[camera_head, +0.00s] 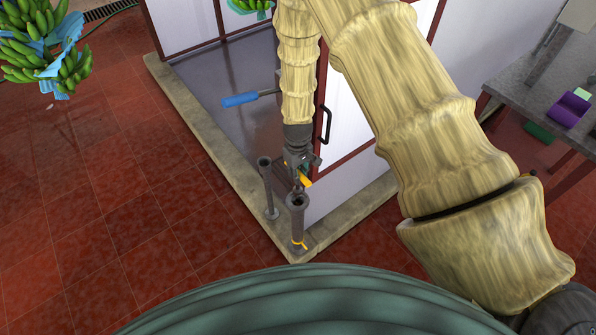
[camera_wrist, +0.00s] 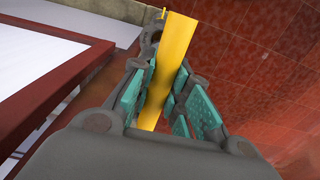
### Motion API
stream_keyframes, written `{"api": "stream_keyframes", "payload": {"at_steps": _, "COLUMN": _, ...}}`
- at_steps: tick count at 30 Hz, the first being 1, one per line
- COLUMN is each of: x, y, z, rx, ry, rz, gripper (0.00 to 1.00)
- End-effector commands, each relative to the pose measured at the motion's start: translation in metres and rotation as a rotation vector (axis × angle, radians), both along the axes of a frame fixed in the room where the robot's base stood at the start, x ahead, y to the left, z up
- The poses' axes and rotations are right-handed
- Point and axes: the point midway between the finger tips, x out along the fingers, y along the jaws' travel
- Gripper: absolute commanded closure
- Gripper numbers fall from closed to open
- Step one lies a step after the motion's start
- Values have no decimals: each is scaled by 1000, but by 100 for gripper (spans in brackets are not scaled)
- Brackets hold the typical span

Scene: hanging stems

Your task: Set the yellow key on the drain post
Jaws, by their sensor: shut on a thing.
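The yellow key (camera_head: 306,181) is in my gripper (camera_head: 299,167), just above the near grey post (camera_head: 297,222). This post has a round open top and a yellow band low on it. A second grey post (camera_head: 267,185) stands behind it to the left. I cannot tell for certain which is the drain post. In the wrist view the teal pads of my gripper (camera_wrist: 165,100) are shut on the yellow key (camera_wrist: 174,50), which points away. A dark ring-shaped post top (camera_wrist: 149,42) shows beside the key's far end. I cannot tell whether they touch.
Both posts stand on a stone curb (camera_head: 215,150) around a white-walled enclosure with dark red frames. A blue-handled lever (camera_head: 240,99) sticks out behind them. A grey table (camera_head: 520,75) with a purple item (camera_head: 569,108) is at right. Banana bunches (camera_head: 40,50) hang at upper left. Red tiled floor is open at left.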

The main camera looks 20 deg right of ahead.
Motion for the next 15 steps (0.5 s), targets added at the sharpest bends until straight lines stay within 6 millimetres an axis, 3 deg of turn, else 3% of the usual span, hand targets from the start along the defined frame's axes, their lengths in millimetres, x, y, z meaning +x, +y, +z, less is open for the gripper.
{"api": "stream_keyframes", "payload": {"at_steps": 15, "x": 0, "y": 0, "z": -38, "rx": 0, "ry": -1, "rz": 1, "gripper": 100}}
